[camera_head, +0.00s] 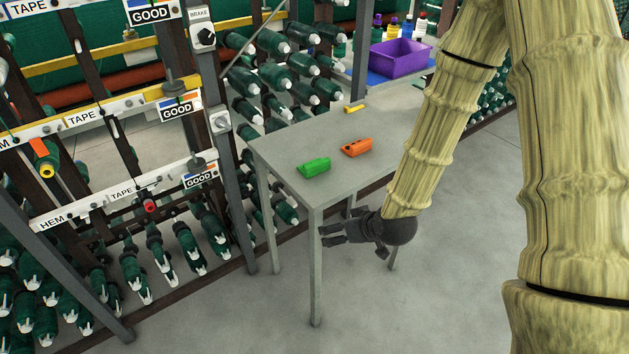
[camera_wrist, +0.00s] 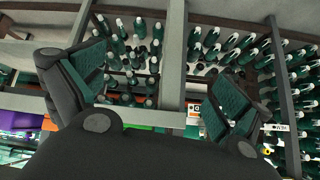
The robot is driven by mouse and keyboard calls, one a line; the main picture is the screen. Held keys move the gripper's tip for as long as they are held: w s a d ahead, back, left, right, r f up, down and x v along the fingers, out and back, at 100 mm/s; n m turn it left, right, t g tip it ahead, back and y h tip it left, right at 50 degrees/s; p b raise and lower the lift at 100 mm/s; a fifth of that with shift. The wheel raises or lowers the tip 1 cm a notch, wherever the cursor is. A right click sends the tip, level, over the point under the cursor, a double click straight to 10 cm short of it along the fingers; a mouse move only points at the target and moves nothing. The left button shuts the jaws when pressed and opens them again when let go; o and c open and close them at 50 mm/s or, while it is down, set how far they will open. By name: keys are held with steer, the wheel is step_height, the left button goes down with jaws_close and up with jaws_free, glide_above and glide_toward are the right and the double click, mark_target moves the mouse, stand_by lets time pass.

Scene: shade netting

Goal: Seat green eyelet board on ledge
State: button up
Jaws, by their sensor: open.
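A green block-like piece (camera_head: 314,166), likely the eyelet board, lies on the grey table (camera_head: 290,145) near its left front corner. Its eyelets are too small to make out. In the wrist view a sliver of green (camera_wrist: 191,131) shows between the fingers, partly hidden. My gripper (camera_head: 322,235) is open and empty, beside the table's front leg and lower than the tabletop, pointing left. Its two spread fingers also show in the wrist view (camera_wrist: 160,85). I cannot tell which surface is the ledge.
An orange piece with dark holes (camera_head: 357,147) lies right of the green one. A small yellow piece (camera_head: 355,108) is at the back edge. A purple bin (camera_head: 400,56) and bottles (camera_head: 407,27) stand behind. Racks of green spools (camera_head: 270,95) and a post (camera_head: 225,120) stand left.

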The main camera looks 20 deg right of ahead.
steer(key=w+r+b, duration=0.1)
steer(key=w+r+t+b, duration=0.1)
steer(key=w+r, duration=0.1)
steer(key=w+r+t+b, duration=0.1)
steer(key=w+r+b, duration=0.1)
steer(key=shift+w+d+n+y, duration=0.25)
steer(key=shift+d+n+y, duration=0.15)
steer(key=n+t+b, duration=0.1)
steer(key=t+b, duration=0.2)
steer(key=b, duration=0.1)
glide_toward(319, 164)
steer(key=shift+y, duration=0.4)
steer(key=shift+d+x, duration=0.2)
steer(key=shift+x, duration=1.05)
steer(key=shift+d+x, duration=0.2)
steer(key=shift+x, duration=1.05)
steer(key=shift+b+x, duration=0.45)
steer(key=shift+x, duration=2.25)
steer(key=shift+s+a, duration=0.1)
steer(key=c, duration=1.1)
